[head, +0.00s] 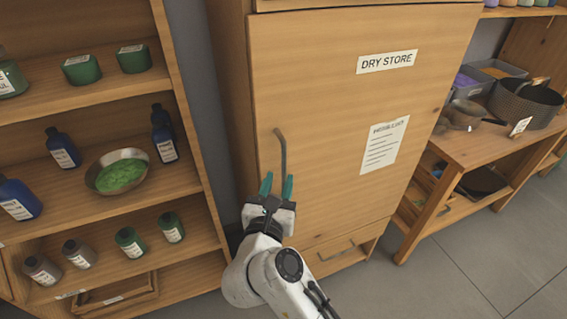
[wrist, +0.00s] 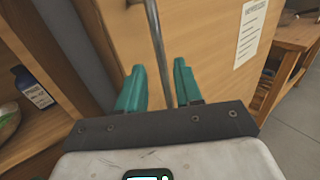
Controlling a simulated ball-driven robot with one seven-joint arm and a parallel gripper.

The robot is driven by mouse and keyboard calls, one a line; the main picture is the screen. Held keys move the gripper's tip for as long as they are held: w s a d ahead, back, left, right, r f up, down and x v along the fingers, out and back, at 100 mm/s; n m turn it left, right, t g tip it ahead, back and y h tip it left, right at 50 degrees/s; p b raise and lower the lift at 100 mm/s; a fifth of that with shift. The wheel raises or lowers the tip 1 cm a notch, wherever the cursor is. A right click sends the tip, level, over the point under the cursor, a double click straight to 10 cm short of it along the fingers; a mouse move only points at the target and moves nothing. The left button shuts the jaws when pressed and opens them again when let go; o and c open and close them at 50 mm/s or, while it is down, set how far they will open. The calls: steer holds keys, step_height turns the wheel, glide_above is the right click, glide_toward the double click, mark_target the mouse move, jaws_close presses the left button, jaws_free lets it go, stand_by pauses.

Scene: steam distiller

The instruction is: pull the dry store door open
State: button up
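The dry store door (head: 340,110) is a tall light-wood panel with a "DRY STORE" label (head: 387,62) and a paper sheet (head: 383,143). It looks closed. Its grey bar handle (head: 281,152) stands upright near the left edge. My gripper (head: 277,185) is at the lower end of the handle, with its teal fingers spread. In the wrist view the handle (wrist: 157,45) runs down between the two open fingers (wrist: 158,85). A gap shows on each side of the handle, and neither finger visibly touches it.
An open wooden shelf (head: 95,180) with bottles, jars and a bowl of green stuff (head: 120,172) stands close on the left. A drawer (head: 340,250) is below the door. A wooden bench (head: 470,150) with a pot (head: 525,102) stands on the right. Bare floor (head: 470,265) lies at lower right.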

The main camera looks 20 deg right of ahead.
mark_target(283, 170)
steer(key=x, duration=0.5)
steer(key=shift+w+d, duration=0.25)
steer(key=shift+w, duration=0.05)
jaws_close()
